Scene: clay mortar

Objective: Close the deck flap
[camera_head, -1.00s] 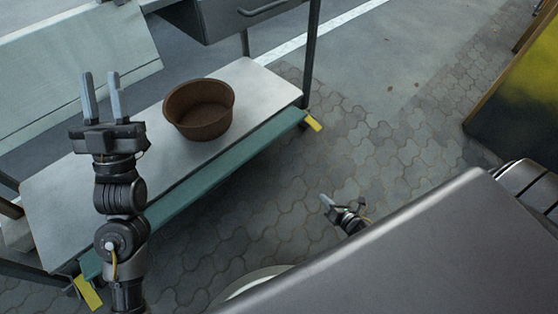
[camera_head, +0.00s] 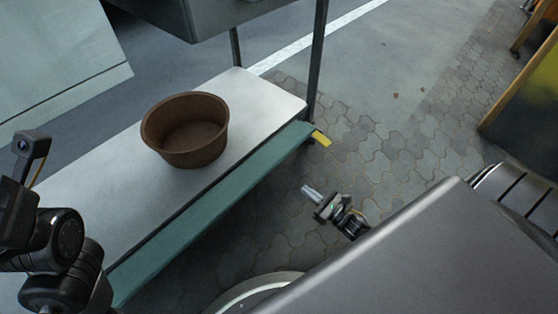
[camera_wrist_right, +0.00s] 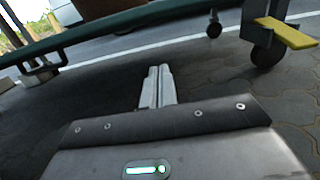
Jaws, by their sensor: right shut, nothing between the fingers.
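A pale grey-green panel (camera_head: 60,60), which looks like the deck flap, slants across the upper left of the head view. Its upper and left parts are cut off by the frame. My right gripper (camera_head: 307,190) is shut and empty, low over the paving, to the right of the cart and well apart from the panel. The right wrist view shows its two fingers (camera_wrist_right: 159,70) together. My left arm's wrist is at the left edge of the head view, below the panel; its fingers are outside the frame.
A brown round pot (camera_head: 187,130) stands on the white lower shelf (camera_head: 265,92) with a teal front edge (camera_head: 210,203). A grey box hangs above it. A yellow tab (camera_head: 321,138) sticks out at the shelf's right corner. Open paving lies to the right.

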